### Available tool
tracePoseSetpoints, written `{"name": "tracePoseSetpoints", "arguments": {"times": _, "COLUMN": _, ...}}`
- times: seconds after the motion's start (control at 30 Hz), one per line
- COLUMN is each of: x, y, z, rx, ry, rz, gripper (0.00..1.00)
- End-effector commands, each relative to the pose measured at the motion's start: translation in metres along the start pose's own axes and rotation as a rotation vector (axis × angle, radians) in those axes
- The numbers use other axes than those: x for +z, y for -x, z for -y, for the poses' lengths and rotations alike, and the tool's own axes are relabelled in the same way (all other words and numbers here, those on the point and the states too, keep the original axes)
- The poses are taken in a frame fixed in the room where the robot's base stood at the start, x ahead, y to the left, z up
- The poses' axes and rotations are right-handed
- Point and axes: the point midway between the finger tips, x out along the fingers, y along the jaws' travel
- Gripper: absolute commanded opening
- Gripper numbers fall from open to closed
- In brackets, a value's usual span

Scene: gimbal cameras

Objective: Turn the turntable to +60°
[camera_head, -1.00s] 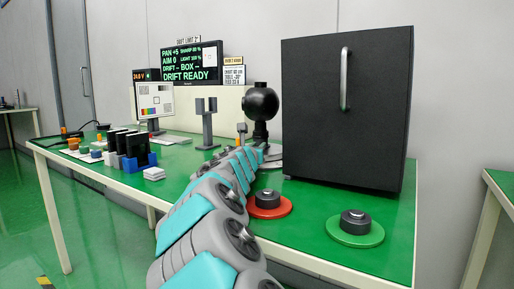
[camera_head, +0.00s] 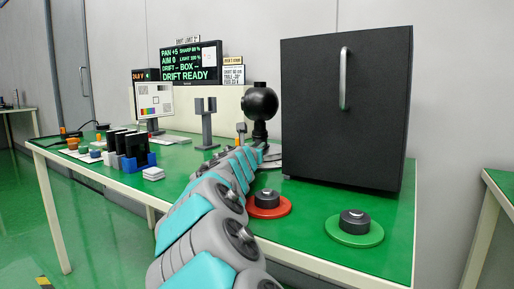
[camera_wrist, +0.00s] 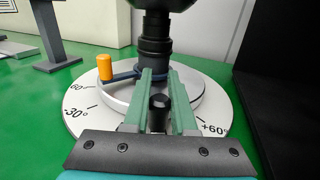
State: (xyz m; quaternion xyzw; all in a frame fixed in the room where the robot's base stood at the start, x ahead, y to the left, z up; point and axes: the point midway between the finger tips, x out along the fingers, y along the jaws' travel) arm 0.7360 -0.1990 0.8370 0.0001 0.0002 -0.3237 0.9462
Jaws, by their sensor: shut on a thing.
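The turntable shows in the wrist view as a pale round platform with a white dial (camera_wrist: 84,122) around it, marked "-30°" at the left and "+60°" at the lower right. A black column with a dark round head (camera_head: 260,103) stands on it. An orange peg (camera_wrist: 105,68) stands at the left of the platform on a dark blue arm. My gripper (camera_wrist: 160,82) reaches over the near side of the platform. Its green fingers are shut on a black knob (camera_wrist: 158,112) between them. The fingers and wrist hide part of the platform and the front of the dial.
A large black cabinet (camera_head: 345,110) stands close at the right. A grey forked stand (camera_head: 206,122), a screen (camera_head: 191,64) and a blue rack (camera_head: 138,163) are at the left.

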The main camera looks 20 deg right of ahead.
Motion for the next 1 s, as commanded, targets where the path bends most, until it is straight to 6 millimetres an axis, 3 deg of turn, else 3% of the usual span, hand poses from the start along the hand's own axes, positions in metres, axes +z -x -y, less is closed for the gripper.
{"name": "tracePoseSetpoints", "arguments": {"times": 0.23, "x": 0.0, "y": 0.0, "z": 0.0, "rx": 0.0, "ry": 0.0, "rz": 0.0, "gripper": 0.0}}
{"name": "tracePoseSetpoints", "arguments": {"times": 0.27, "x": 0.0, "y": 0.0, "z": 0.0, "rx": 0.0, "ry": 0.0, "rz": 0.0, "gripper": 0.26}}
{"name": "tracePoseSetpoints", "arguments": {"times": 0.53, "x": 0.0, "y": 0.0, "z": 0.0, "rx": 0.001, "ry": 0.0, "rz": 0.0, "gripper": 0.55}}
{"name": "tracePoseSetpoints", "arguments": {"times": 0.83, "x": 0.0, "y": 0.002, "z": -0.001, "rx": 0.001, "ry": 0.0, "rz": 0.0, "gripper": 0.55}}
{"name": "tracePoseSetpoints", "arguments": {"times": 1.0, "x": 0.002, "y": 0.018, "z": -0.001, "rx": 0.001, "ry": 0.004, "rz": 0.004, "gripper": 0.55}}
